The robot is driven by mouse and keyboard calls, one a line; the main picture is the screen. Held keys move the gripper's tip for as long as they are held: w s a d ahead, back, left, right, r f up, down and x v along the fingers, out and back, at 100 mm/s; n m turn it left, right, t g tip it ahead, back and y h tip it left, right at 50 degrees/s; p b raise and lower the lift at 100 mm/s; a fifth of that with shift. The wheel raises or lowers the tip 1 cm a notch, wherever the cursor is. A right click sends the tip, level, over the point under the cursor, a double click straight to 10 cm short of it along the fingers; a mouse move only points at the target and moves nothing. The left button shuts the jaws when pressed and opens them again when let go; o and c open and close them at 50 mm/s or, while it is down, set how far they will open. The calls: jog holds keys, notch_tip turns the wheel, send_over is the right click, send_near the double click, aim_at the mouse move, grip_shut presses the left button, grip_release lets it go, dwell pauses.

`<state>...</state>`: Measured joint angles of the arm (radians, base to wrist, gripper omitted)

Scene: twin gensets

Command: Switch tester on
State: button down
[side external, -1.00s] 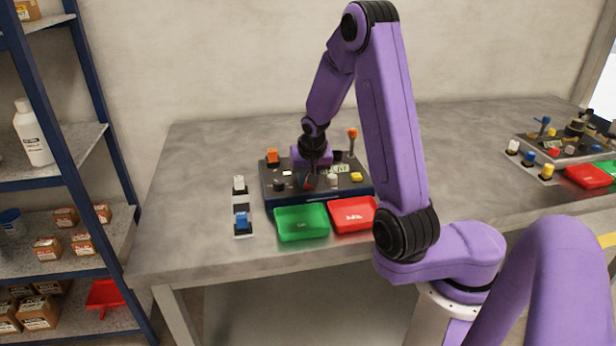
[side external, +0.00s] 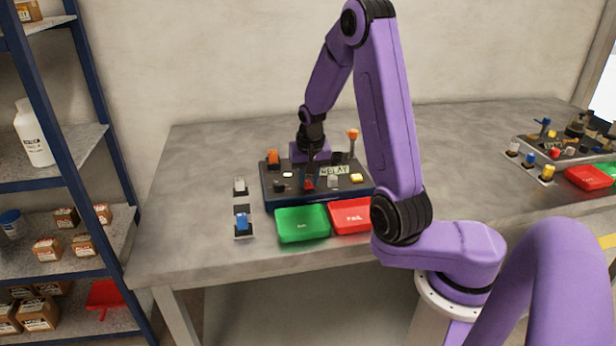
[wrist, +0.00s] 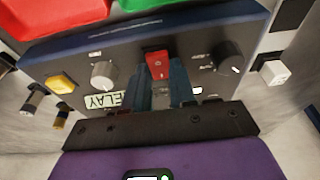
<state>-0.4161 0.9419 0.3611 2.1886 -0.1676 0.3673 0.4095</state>
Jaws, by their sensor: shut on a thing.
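The tester (side external: 284,191) is a dark blue box with a grey top panel on the table. Its red switch (wrist: 157,66) is a rocker near the front of the panel, and it also shows in the side view (side external: 308,185). My gripper (wrist: 158,80) points down over the panel, with its fingers on either side of the red switch, shut on it. The fingers hide the lower part of the switch in the wrist view.
A green tray (side external: 302,224) and a red tray (side external: 352,216) lie in front of the tester. Small blocks stand on a strip (side external: 241,209) at its left. A grey knob (wrist: 103,74) and a black knob (wrist: 229,57) flank the switch. A second similar set stands far right.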

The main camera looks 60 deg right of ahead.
jog(key=c, duration=0.9)
grip_release()
jog(key=v, duration=1.7)
jog(key=shift+r, duration=0.25)
